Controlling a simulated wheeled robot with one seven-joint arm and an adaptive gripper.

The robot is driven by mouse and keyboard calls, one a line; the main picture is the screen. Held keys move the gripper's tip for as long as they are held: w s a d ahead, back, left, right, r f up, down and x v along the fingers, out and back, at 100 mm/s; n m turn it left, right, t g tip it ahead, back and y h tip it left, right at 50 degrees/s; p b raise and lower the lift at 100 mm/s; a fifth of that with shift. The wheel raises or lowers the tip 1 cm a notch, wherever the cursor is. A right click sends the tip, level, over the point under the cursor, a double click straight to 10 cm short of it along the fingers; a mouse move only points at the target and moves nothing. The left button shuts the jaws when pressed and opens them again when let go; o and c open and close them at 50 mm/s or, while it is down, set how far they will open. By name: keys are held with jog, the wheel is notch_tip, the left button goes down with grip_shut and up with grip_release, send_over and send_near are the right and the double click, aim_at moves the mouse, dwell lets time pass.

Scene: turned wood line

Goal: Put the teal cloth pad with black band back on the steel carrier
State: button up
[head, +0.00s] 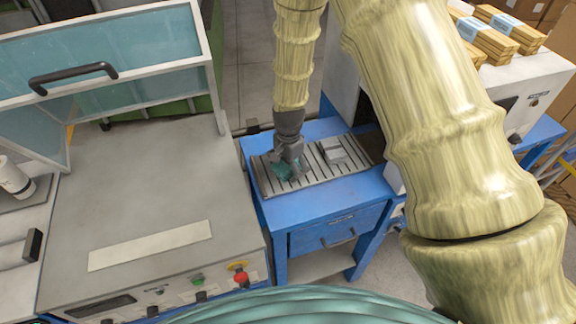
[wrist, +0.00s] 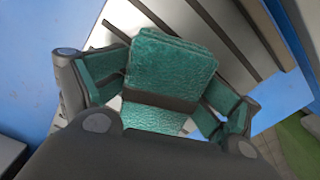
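The teal cloth pad with its black band (wrist: 172,68) sits between the fingers of my gripper (wrist: 165,95) in the wrist view. The fingers close in on its left and right sides and appear to touch it. In the head view my gripper (head: 289,164) points down over the left part of the slatted steel carrier (head: 340,171), with the teal pad (head: 284,172) showing at its tip. The carrier lies on a blue table. I cannot tell whether the pad's underside touches the slats.
The blue table (head: 320,207) has bare room in front of the carrier. A grey machine with a teal-windowed hood (head: 120,50) stands to the left. Wooden stacks (head: 490,38) lie on a white machine at upper right.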

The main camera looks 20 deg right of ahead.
aim_at(288, 163)
jog(key=shift+r, duration=0.2)
dwell(0.4)
jog(key=shift+r+p, duration=0.4)
jog(key=shift+r, duration=0.25)
notch_tip(288, 163, up, 12)
jog(key=b, duration=0.4)
dwell(1.2)
